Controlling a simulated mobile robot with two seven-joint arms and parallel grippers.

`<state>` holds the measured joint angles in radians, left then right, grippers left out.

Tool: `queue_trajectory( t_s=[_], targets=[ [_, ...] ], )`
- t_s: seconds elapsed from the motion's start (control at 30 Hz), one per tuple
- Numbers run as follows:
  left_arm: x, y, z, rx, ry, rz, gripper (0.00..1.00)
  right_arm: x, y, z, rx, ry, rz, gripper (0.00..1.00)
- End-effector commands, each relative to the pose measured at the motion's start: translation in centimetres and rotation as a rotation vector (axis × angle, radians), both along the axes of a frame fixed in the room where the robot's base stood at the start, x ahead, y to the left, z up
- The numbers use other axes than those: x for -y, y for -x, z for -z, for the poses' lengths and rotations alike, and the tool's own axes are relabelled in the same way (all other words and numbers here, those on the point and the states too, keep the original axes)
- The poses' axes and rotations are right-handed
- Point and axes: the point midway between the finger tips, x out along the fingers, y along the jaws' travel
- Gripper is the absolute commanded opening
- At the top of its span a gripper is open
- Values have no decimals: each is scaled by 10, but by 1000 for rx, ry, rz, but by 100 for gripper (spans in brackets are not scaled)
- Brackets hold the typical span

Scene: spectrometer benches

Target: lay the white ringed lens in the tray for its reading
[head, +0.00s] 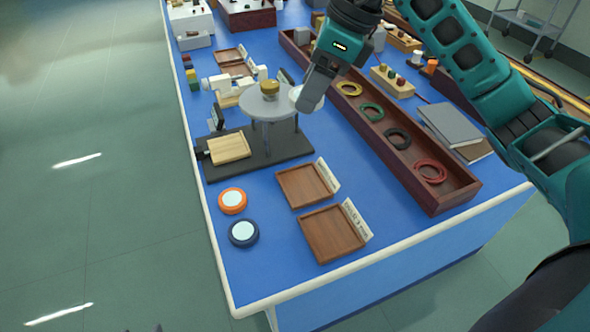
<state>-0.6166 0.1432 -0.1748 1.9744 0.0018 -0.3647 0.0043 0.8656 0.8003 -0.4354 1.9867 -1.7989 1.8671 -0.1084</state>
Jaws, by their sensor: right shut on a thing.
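The white ringed lens (295,93) shows only in part at the fingertips of my right gripper (304,98). That gripper is shut on it, at the right edge of a round grey platform (258,108). Most of the lens is hidden by the gripper, and I cannot tell whether it touches the platform. Two brown wooden trays with white label cards, a nearer one (330,234) and a farther one (303,186), lie empty in front of the stand. The label writing is too small to read surely. My left gripper is not in view.
An orange-ringed lens (232,200) and a dark blue-ringed lens (243,233) lie at the front left. A brass piece (269,86) sits on the platform. A light wooden tray (229,148) lies on the dark base. A long brown box (440,200) with coloured rings runs along the right.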

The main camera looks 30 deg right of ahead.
Motion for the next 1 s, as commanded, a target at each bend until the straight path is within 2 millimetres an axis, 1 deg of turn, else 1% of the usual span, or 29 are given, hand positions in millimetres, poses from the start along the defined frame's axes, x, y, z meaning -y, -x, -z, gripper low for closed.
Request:
queue_trajectory(
  t_s=[0.07, 0.13, 0.4, 0.5, 0.6, 0.7, 0.87, 0.97, 1.0],
  targets=[
    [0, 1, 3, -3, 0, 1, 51, 0, 1, 8, -4, 0, 16, 22],
    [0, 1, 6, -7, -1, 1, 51, 0, 1, 21, -6, 0, 20, 22],
    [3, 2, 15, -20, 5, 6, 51, 0, 2, 95, -9, -1, 18, 22],
    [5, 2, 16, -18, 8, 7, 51, 0, 2, 120, -8, -1, 18, 22],
    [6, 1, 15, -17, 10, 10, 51, 0, 1, 139, -6, -1, 18, 22],
    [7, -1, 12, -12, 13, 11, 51, 1, 1, 151, -3, -1, 17, 22],
    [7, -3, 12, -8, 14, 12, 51, 0, 1, 160, -2, -1, 16, 22],
    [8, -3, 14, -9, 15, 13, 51, 0, 1, 172, -4, -1, 17, 22],
    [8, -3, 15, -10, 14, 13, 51, 0, 1, 180, -6, -2, 18, 22]
  ],
)
